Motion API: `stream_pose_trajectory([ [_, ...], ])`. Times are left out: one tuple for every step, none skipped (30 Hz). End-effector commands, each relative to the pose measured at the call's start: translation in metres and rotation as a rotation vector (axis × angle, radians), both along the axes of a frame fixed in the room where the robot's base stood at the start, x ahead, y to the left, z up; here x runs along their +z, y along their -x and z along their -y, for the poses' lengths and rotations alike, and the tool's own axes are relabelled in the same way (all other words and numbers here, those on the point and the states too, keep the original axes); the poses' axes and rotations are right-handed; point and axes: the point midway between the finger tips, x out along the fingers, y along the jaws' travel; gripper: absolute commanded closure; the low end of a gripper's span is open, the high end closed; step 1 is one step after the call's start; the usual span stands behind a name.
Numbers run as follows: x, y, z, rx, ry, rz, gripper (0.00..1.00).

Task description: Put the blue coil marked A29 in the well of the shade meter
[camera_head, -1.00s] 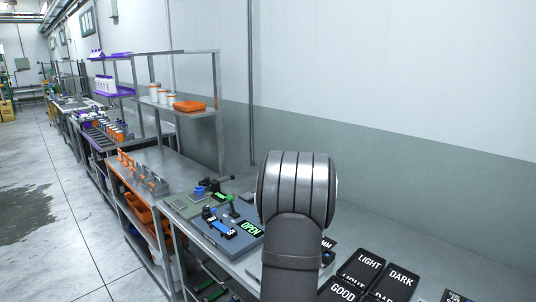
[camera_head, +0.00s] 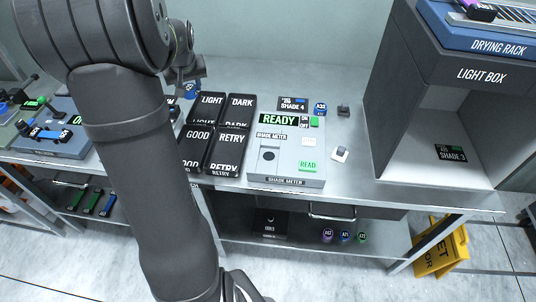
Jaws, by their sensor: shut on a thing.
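The shade meter (camera_head: 286,172) is a pale grey box on the bench with a green READY display and a green READ button. Its well (camera_head: 268,155) looks like a small dark round opening, and I see no coil in it. My gripper (camera_head: 187,82) is partly hidden by my arm, left of the meter. It is shut on a small blue coil (camera_head: 191,92) above the bench, beside the LIGHT bin. The mark on this coil is too small to read. Another blue coil (camera_head: 320,109) stands behind the meter by the SHADE 4 card, its mark unclear.
Black bins marked LIGHT, DARK (camera_head: 238,106), GOOD and RETRY (camera_head: 230,150) stand between my arm and the meter. The light box (camera_head: 455,75) rises at right. Small items (camera_head: 340,153) lie right of the meter. Purple, blue and green coils (camera_head: 344,236) sit on the lower shelf.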

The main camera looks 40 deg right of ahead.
Motion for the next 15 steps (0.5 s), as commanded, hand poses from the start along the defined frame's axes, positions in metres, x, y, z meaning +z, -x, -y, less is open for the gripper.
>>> stream_pose_trajectory([
  [0.005, 0.021, 0.018, -0.041, 0.001, 0.002, 0.82],
  [0.007, 0.033, 0.027, -0.062, 0.001, 0.002, 0.82],
  [0.009, 0.049, 0.038, -0.089, 0.002, 0.002, 0.82],
  [0.011, 0.061, 0.046, -0.111, 0.001, 0.002, 0.82],
  [0.012, 0.073, 0.053, -0.131, 0.001, 0.002, 0.82],
  [0.015, 0.089, 0.062, -0.159, 0.001, 0.002, 0.82],
  [0.016, 0.102, 0.069, -0.181, 0.001, 0.002, 0.82],
  [0.017, 0.114, 0.075, -0.201, 0.001, 0.002, 0.82],
  [0.019, 0.131, 0.082, -0.230, 0.001, 0.002, 0.82],
  [0.020, 0.143, 0.087, -0.250, 0.001, 0.002, 0.82],
  [0.021, 0.156, 0.092, -0.272, 0.001, 0.002, 0.82],
  [0.022, 0.172, 0.097, -0.299, 0.000, 0.002, 0.82],
  [0.023, 0.185, 0.100, -0.320, 0.000, 0.002, 0.82],
  [0.024, 0.197, 0.104, -0.341, 0.000, 0.002, 0.82],
  [0.025, 0.214, 0.107, -0.369, 0.001, 0.002, 0.82],
])
